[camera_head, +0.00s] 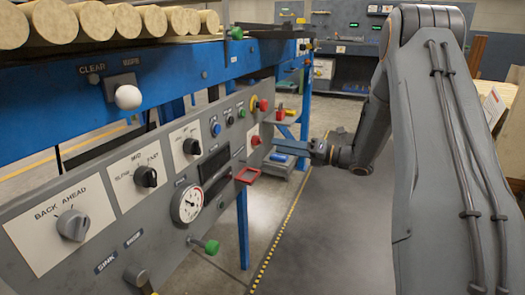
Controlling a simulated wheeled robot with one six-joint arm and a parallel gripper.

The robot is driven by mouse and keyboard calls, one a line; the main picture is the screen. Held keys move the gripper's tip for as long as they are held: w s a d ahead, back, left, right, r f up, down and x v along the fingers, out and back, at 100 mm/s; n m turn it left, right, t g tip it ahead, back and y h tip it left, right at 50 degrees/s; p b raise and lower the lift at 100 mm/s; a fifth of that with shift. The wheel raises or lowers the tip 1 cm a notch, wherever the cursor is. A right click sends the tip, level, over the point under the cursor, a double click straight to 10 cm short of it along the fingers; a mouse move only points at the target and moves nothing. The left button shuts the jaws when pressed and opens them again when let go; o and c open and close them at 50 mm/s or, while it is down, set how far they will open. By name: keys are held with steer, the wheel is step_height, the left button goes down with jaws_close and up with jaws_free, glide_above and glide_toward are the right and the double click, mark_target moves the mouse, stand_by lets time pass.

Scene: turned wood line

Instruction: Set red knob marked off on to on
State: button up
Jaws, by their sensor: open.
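A small red knob (256,140) sits on a white plate at the far end of the grey control panel (165,236). Its marking is too small to read, and I cannot tell which way it points. My gripper (278,147) is open and empty, just right of the red knob. Its fingers point left toward the knob, and a small gap seems to separate them.
The panel also carries a grey selector (73,224), black knobs (145,176), a gauge (187,204), a green-tipped lever (211,247) and a red bracket (247,176). A red button (263,105) sits above the knob. Floor right of the panel is clear.

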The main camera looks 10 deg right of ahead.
mark_target(261, 142)
steer(key=b+x, duration=0.1)
steer(key=x, duration=0.6)
steer(key=shift+w+a, duration=0.15)
steer(key=shift+a, duration=0.1)
steer(key=c, duration=1.1)
